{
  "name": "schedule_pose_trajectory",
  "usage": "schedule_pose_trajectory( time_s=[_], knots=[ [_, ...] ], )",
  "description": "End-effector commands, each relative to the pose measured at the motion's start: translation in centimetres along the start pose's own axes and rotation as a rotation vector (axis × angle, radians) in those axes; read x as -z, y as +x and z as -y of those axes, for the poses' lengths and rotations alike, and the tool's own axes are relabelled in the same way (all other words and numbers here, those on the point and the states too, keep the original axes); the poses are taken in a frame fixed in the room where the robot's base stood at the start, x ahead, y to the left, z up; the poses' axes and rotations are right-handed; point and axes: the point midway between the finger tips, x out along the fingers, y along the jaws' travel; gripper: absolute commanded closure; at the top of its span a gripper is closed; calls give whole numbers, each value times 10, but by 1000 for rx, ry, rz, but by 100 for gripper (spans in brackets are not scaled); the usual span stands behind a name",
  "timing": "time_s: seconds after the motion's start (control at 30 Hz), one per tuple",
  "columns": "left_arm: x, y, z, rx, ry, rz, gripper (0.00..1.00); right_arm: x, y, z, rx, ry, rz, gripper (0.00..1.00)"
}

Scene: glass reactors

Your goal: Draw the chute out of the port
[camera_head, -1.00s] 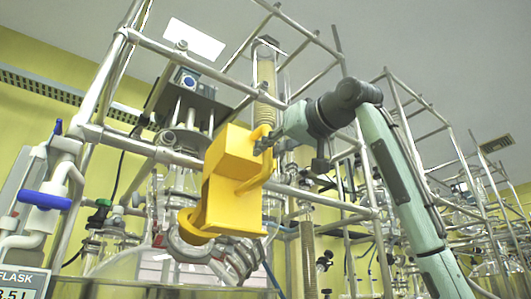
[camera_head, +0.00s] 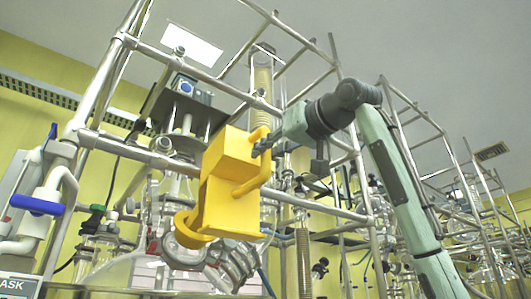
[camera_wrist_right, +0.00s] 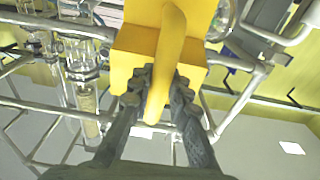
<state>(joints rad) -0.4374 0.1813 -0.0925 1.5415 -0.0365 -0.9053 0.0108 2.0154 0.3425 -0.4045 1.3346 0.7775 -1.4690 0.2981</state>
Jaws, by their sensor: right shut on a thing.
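The yellow chute (camera_head: 228,190) is a boxy piece with a side handle (camera_head: 257,177) and a rounded lower end (camera_head: 188,228). That lower end is at the clamped glass port (camera_head: 182,252) at the top of the reactor vessel. I cannot tell whether it sits inside the port or just clear of it. My right gripper (camera_head: 262,147) is shut on the chute's handle from the right. In the right wrist view, the two dark fingers (camera_wrist_right: 160,88) lie on either side of the yellow handle (camera_wrist_right: 166,45). My left gripper is not in view.
A metal tube frame (camera_head: 155,158) surrounds the reactor, with a horizontal bar (camera_head: 310,200) behind the chute. A stirrer motor (camera_head: 186,86) and a ribbed glass column (camera_head: 262,85) stand behind. A blue valve handle (camera_head: 37,205) is at left. More glassware frames fill the right.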

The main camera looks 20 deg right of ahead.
Motion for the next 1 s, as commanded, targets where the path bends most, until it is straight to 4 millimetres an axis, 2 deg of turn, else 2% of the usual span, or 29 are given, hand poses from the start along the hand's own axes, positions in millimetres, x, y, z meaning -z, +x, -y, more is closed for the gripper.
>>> schedule_pose_trajectory(
  time_s=[1.0],
  knots=[
    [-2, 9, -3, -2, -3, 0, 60, 20, -79, 0, 0, 0, -8, 100]
  ],
)
